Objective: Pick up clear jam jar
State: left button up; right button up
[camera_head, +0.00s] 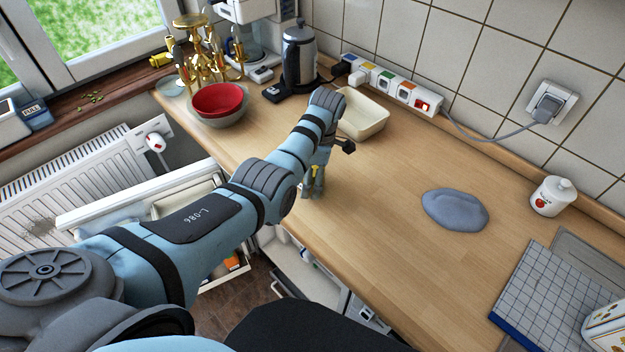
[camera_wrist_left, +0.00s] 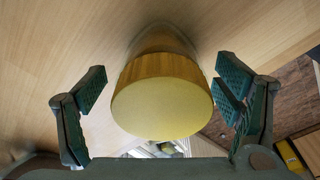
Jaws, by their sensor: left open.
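The clear jam jar (camera_wrist_left: 160,38) stands on the wooden countertop in the left wrist view. Its round yellowish, wood-like lid (camera_wrist_left: 162,108) faces the camera and hides much of the clear body. My left gripper (camera_wrist_left: 162,86) is open, with its dark green finger pads on either side of the lid and visible gaps to both. In the head view my left gripper (camera_head: 315,182) points down near the counter's front edge. My arm and gripper largely hide the jar there. My right gripper is not in view.
A cream dish (camera_head: 364,118) stands just behind the gripper. A red bowl (camera_head: 218,98) and a kettle (camera_head: 299,58) are farther back. A grey-blue lump (camera_head: 455,209) and a white lidded jar (camera_head: 553,196) are to the right. Open counter lies between them.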

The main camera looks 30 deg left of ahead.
pick_arm(q)
jog(key=shift+a+f, duration=0.15)
jog(key=shift+f, duration=0.45)
jog(key=shift+s+r, duration=0.2)
jog(key=shift+s, duration=0.05)
jog(key=c, duration=1.5)
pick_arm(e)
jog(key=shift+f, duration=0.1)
pick_arm(q)
jog(key=shift+c, duration=0.2)
